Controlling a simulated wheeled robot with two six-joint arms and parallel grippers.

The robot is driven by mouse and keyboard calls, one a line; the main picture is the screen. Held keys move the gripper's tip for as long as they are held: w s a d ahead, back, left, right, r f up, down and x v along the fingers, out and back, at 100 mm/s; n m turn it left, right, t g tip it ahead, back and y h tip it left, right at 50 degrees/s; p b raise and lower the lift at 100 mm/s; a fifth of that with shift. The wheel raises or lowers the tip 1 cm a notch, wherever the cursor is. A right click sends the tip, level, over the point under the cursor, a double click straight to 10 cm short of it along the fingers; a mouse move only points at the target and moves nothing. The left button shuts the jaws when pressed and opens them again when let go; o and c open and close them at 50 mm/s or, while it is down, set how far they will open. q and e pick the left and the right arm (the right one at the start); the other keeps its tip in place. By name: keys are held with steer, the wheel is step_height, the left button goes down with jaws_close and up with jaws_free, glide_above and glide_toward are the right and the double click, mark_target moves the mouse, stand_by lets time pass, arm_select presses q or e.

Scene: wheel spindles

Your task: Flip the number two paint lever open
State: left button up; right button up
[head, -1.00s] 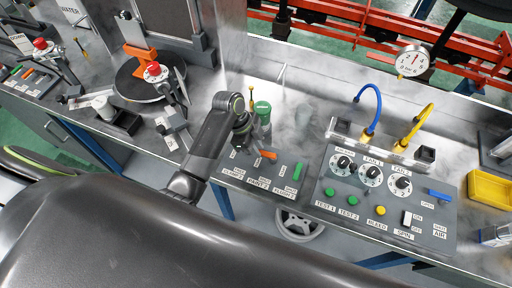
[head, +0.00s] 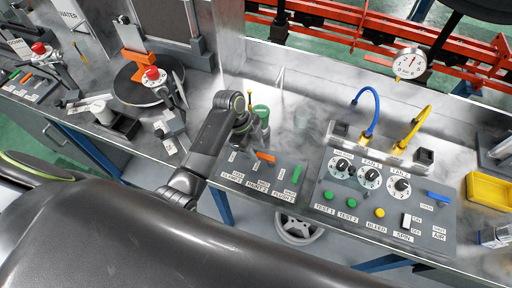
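The number two valve panel (head: 238,185) lies on the steel bench, with labels reading roughly CLEAR 2, PAINT 2 and FLUSH 2. An orange lever (head: 265,157) stands above the PAINT 2 label and lies roughly crosswise. A green lever (head: 296,174) to its right points roughly up and down the picture. My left gripper (head: 241,134) is over the panel's back left part, left of the orange lever and seemingly apart from it. Its fingers point down and are dark and small, so their opening is unclear. It may hide a lever at the panel's left. My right gripper is out of view.
The test panel (head: 385,205) with knobs, buttons and a blue lever (head: 438,197) is on the right. A round dark turntable (head: 140,88) is on the left.

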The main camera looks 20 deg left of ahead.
arm_select(q)
steer(key=b+v, duration=0.1)
steer(key=v, duration=0.6)
steer(key=shift+a+r+b, duration=0.1)
steer(key=shift+b, duration=0.3)
steer(key=shift+p+v, duration=1.1)
steer(key=shift+v, duration=1.3)
